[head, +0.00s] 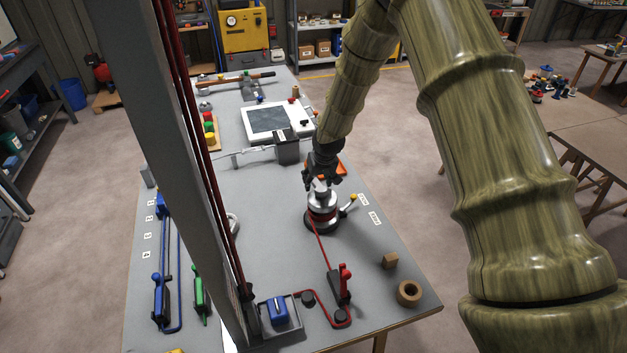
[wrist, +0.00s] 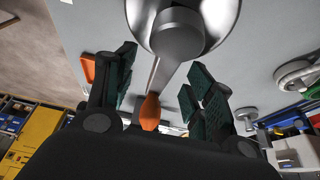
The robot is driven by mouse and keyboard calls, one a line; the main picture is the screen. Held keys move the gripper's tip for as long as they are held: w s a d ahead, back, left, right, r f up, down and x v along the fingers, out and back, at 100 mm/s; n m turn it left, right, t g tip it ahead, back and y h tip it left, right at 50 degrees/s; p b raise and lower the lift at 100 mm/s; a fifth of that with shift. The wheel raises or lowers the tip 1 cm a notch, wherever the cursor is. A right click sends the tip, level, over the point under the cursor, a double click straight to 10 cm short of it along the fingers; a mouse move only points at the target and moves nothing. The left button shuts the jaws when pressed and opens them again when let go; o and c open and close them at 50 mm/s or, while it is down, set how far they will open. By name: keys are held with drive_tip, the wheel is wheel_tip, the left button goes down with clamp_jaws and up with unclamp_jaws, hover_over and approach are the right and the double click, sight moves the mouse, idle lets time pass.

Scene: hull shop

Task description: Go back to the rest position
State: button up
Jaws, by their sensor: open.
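My gripper (head: 322,180) is just above a round winch (head: 322,213) with a silver drum and a dark base, on the grey workbench. In the wrist view the open fingers of my gripper (wrist: 165,90) stand apart, with dark green pads. The winch's shiny silver top (wrist: 180,30) is beyond them. A metal rod with an orange grip (wrist: 150,112) shows between the fingers; I cannot tell whether they touch it. A short lever with a yellow knob (head: 353,197) sticks out at the winch's right.
A red rope runs from the winch to a red-handled cleat (head: 343,284). A grey post (head: 165,120) rises at the front left. A wooden ring (head: 409,293) and a small block (head: 390,261) lie at the right edge. A white panel box (head: 275,122) stands farther back.

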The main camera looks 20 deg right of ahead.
drive_tip(key=shift+r, duration=0.2)
idle(0.6)
drive_tip(key=shift+r+p, duration=2.2)
drive_tip(key=shift+r, duration=1.65)
clamp_jaws()
drive_tip(key=shift+f+b, duration=1.65)
drive_tip(key=shift+f, duration=1.4)
drive_tip(key=shift+r, duration=0.15)
